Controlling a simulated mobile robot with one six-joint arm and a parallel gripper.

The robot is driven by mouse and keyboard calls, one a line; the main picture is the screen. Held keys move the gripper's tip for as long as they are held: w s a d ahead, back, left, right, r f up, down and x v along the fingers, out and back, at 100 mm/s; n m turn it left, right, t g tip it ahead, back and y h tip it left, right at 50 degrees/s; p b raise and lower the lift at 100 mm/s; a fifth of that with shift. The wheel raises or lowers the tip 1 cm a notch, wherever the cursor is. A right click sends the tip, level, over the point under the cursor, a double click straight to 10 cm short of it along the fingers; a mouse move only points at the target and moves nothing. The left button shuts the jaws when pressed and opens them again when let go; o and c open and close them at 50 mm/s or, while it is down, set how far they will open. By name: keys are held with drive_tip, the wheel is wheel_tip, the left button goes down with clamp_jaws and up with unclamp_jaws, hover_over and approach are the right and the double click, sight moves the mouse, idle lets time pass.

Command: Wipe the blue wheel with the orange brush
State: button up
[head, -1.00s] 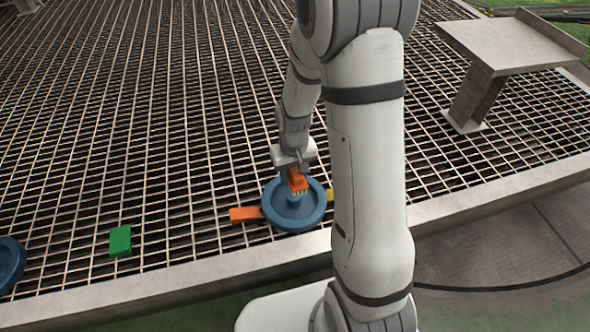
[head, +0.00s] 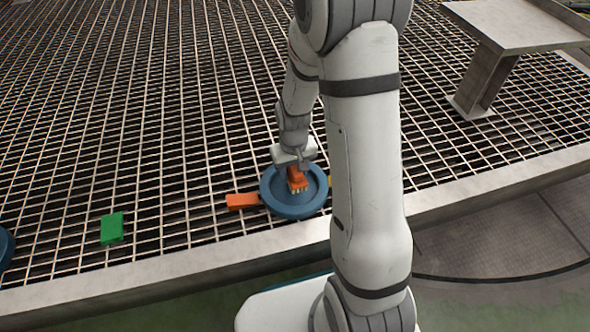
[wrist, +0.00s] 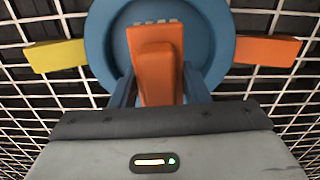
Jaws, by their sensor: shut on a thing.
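The blue wheel (head: 283,208) lies flat on the metal grating, left of my upright arm link in the head view. It also shows in the wrist view (wrist: 222,36) as a round dish with a raised rim. My gripper (head: 296,166) is shut on the orange brush (head: 297,178) and holds it over the inside of the wheel, with pale bristles pointing down. In the wrist view the brush (wrist: 157,65) sits between the two dark fingers (wrist: 157,88). I cannot tell whether the bristles touch the wheel.
An orange block (head: 242,201) lies just left of the wheel. A yellow block (wrist: 55,56) lies on the opposite side, mostly hidden in the head view. A green block (head: 112,228) and another blue round thing (head: 5,248) lie farther left. A metal stand (head: 500,28) is at upper right.

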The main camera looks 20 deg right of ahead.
drive_tip(key=shift+f+b, duration=0.4)
drive_tip(key=shift+f, duration=0.15)
idle(0.4)
